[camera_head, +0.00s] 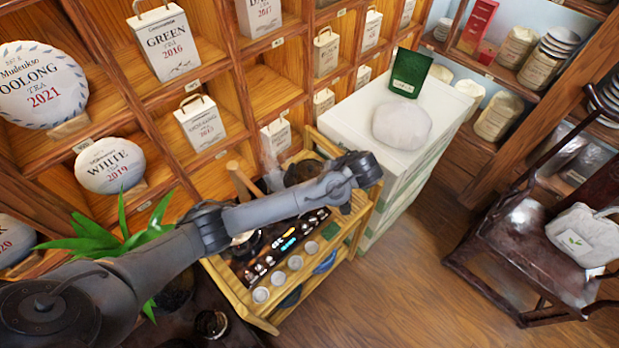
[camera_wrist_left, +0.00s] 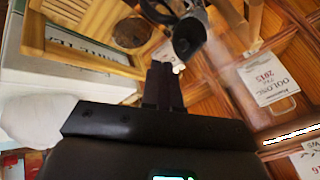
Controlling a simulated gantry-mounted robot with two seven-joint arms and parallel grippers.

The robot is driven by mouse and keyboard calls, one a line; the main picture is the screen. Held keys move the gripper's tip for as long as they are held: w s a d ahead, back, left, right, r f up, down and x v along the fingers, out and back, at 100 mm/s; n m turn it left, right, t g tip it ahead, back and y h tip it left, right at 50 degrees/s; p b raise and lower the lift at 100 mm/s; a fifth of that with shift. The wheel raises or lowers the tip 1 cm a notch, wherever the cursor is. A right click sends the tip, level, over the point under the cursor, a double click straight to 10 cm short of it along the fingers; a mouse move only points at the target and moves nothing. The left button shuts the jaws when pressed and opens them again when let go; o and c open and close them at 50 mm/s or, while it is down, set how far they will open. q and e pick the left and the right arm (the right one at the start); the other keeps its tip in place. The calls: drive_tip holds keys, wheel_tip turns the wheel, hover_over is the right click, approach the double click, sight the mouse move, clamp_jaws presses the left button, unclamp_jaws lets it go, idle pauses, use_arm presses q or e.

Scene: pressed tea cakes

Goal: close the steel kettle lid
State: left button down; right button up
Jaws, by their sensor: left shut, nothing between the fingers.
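My left gripper (camera_wrist_left: 162,68) shows in the left wrist view with its dark fingers together and nothing between them. Just beyond the fingertips is a dark grey vessel (camera_wrist_left: 188,36), which looks like the kettle, with a dark oval face and a small bright spot near its lower edge. I cannot tell how far its lid is open, or whether my fingertips touch it. In the head view my left arm reaches across the wooden tea cart, and its forearm and wrist hide much of the cart top. A greyish shape there (camera_head: 273,178) may be the kettle. My right gripper is not in view.
The wooden cart (camera_head: 262,322) carries several small cups (camera_head: 278,278) along its front edge. Shelves with tea boxes (camera_head: 168,45) stand behind. A white cabinet (camera_head: 345,118) with a wrapped cake (camera_head: 401,125) is right of the cart. A plant (camera_head: 110,240) is at left.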

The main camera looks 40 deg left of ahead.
use_arm(q)
drive_tip(key=p, duration=0.1)
approach(293, 177)
drive_tip(key=w+d+f, duration=0.3)
drive_tip(key=w, duration=0.1)
drive_tip(key=shift+s+a+f+p, duration=0.25)
drive_tip(key=shift+s+a+p, duration=0.1)
drive_tip(key=shift+a, duration=0.4)
drive_tip(key=shift+s+a+f+p, duration=0.2)
drive_tip(key=shift+s+a+p, duration=0.1)
drive_tip(key=shift+a, duration=0.45)
drive_tip(key=shift+s+a+f+p, duration=0.25)
drive_tip(key=shift+s+a+p, duration=0.1)
drive_tip(key=shift+a, duration=0.4)
